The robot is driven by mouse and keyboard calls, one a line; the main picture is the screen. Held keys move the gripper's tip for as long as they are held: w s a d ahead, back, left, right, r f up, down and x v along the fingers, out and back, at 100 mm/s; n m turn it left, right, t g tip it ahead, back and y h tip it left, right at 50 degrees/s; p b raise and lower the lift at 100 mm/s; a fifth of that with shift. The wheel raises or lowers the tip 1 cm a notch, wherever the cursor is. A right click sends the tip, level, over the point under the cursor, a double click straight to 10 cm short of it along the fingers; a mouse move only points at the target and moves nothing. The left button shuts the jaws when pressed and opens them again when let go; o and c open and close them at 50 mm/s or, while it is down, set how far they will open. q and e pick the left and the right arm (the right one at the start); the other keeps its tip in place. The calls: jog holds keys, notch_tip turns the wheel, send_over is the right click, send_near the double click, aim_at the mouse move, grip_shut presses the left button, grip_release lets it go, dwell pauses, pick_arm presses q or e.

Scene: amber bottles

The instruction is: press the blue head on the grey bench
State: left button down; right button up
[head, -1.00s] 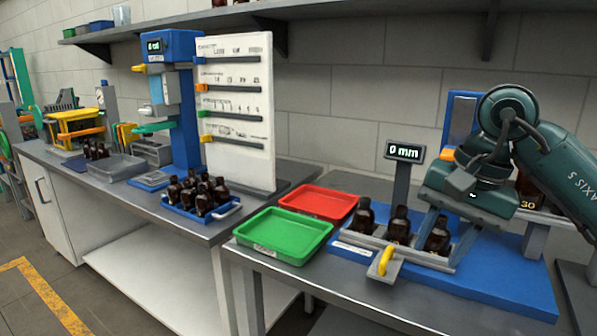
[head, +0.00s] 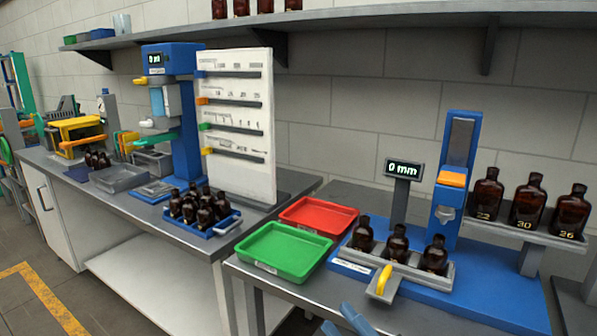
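Two blue devices show, and I cannot tell which is the blue head. One is a tall blue stand whose blue top (head: 168,60) carries a small display, on the left grey bench (head: 150,205). The other is a blue upright (head: 459,150) with an orange block and a grey nozzle, on a blue base on the right grey bench (head: 300,292). My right gripper (head: 343,323) shows only as two pale blue fingertips at the bottom edge. They are apart with nothing between them, low in front of the right bench and away from both devices. My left gripper is not in view.
A green tray (head: 284,252) and a red tray (head: 319,214) lie left of a holder with three amber bottles (head: 397,243) and a yellow lever (head: 384,280). Three numbered bottles (head: 529,203) stand on a rack at right. A blue crate (head: 212,226) holds several bottles.

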pick_arm(q)
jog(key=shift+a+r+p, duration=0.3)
jog(key=shift+p, duration=0.45)
pick_arm(e)
jog(key=s+d+f+m+g+h, duration=0.3)
jog(key=s+f+m+h, duration=0.2)
jog(key=s+f+m, duration=0.2)
jog(key=s+d+f+m+g+h, duration=0.3)
jog(key=s+f+m+h, duration=0.3)
jog(key=f+m, duration=0.6)
notch_tip(320, 180, down, 4)
jog(key=shift+s+d+f+g, duration=0.25)
jog(key=shift+s+d+g, duration=0.15)
jog(key=shift+s+d, duration=0.25)
jog(key=shift+c, duration=0.3)
